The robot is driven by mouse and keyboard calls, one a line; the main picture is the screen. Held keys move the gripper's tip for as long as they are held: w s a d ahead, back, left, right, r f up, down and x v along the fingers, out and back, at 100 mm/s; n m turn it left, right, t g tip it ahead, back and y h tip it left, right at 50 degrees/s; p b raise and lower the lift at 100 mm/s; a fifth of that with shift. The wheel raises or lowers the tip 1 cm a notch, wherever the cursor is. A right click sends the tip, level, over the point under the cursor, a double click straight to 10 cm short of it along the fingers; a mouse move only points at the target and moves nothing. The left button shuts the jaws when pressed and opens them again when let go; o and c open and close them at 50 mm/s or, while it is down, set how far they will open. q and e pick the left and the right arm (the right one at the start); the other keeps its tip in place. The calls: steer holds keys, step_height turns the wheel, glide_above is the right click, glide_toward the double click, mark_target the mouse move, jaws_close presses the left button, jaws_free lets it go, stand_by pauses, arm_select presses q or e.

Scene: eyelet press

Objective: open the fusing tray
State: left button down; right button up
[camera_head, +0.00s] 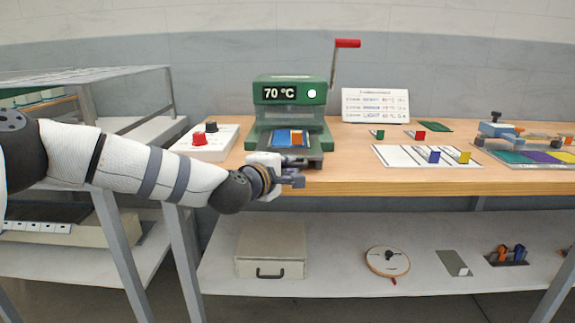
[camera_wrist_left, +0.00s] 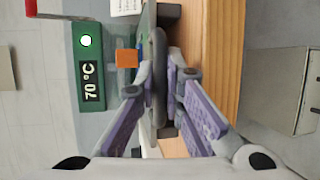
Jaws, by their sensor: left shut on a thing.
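The green fusing press (camera_head: 262,112) stands at the back of the wooden table, with a "70 °C" display and a lit white lamp. Its grey tray (camera_head: 314,158) sits low at the press front, with a blue piece (camera_head: 281,138) and a small orange block (camera_head: 297,138) on it. The orange block also shows in the left wrist view (camera_wrist_left: 127,58). My left gripper (camera_head: 292,180) is at the tray's front, over the table edge. In the left wrist view its fingers are shut on the dark tray handle (camera_wrist_left: 160,65). My right gripper is out of view.
A red-handled crank (camera_head: 347,43) rises on the press's right. A white board with red and black knobs (camera_head: 205,140) lies to the left, a white slotted board (camera_head: 400,155) to the right. Below are a lidded box (camera_head: 270,245) and a round wooden item (camera_head: 387,261).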

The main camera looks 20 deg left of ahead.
arm_select(q)
steer(key=shift+w, duration=0.2)
steer(key=c, duration=2)
jaws_free()
steer(key=shift+o, duration=0.2)
steer(key=v, duration=1.2)
steer(key=shift+f, duration=0.1)
